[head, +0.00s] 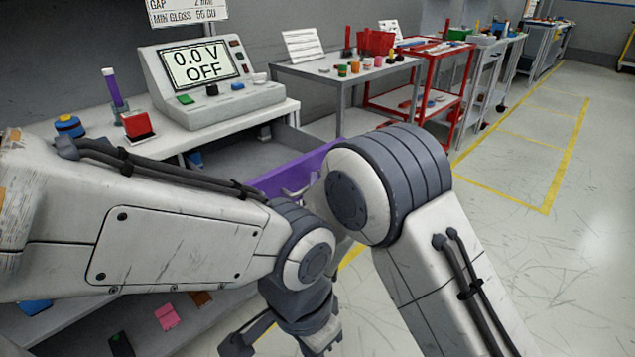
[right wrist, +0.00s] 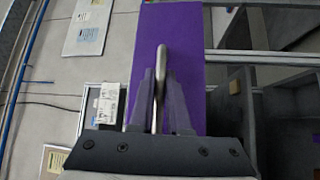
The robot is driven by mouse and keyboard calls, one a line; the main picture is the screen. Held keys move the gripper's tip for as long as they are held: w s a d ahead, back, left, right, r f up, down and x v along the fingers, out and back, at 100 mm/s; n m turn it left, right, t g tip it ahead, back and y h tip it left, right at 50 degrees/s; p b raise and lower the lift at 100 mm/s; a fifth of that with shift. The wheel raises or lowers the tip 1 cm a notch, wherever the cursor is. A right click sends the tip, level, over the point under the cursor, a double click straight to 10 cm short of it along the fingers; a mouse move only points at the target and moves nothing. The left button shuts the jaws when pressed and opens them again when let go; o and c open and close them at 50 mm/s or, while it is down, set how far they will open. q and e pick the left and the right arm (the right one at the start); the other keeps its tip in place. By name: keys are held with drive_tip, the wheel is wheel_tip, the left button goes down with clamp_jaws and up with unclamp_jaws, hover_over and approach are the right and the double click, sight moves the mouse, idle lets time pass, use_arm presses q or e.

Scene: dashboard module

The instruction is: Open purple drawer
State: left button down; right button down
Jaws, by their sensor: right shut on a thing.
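The purple drawer (head: 265,184) is pulled out from under the white table, and its grey inside shows behind the purple front. Its pale bar handle (head: 298,191) shows at the front, partly behind my right arm. In the right wrist view the purple front (right wrist: 185,40) faces me, and the metal handle (right wrist: 161,60) stands between the two fingers of my right gripper (right wrist: 158,90), which is shut on it. In the head view my right arm hides most of that grip. My left arm crosses from the left; its dark gripper (head: 240,342) is cut off at the bottom edge.
The white table (head: 270,108) holds a meter (head: 205,75) reading 0.0 V OFF, a red box (head: 137,124) and a purple-topped tool (head: 113,90). A grey table (head: 345,75) and red cart (head: 430,48) stand behind. The floor at right is free.

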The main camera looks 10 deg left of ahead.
drive_tip(key=shift+a, duration=0.15)
drive_tip(key=c, duration=0.9)
unclamp_jaws()
drive_tip(key=shift+r, duration=0.1)
wheel_tip(320, 180, up, 4)
drive_tip(key=shift+p, duration=0.75)
drive_tip(key=s+d+r, duration=0.1)
drive_tip(key=d+r, duration=0.1)
drive_tip(key=d, duration=0.1)
drive_tip(key=s+d+r+p, duration=0.1)
drive_tip(key=s+d+r, duration=0.1)
drive_tip(key=d, duration=0.2)
drive_tip(key=s+d+r+p, duration=0.1)
drive_tip(key=d+r, duration=0.1)
drive_tip(key=d, duration=0.2)
drive_tip(key=shift+s+r, duration=0.3)
drive_tip(key=shift+r, duration=0.1)
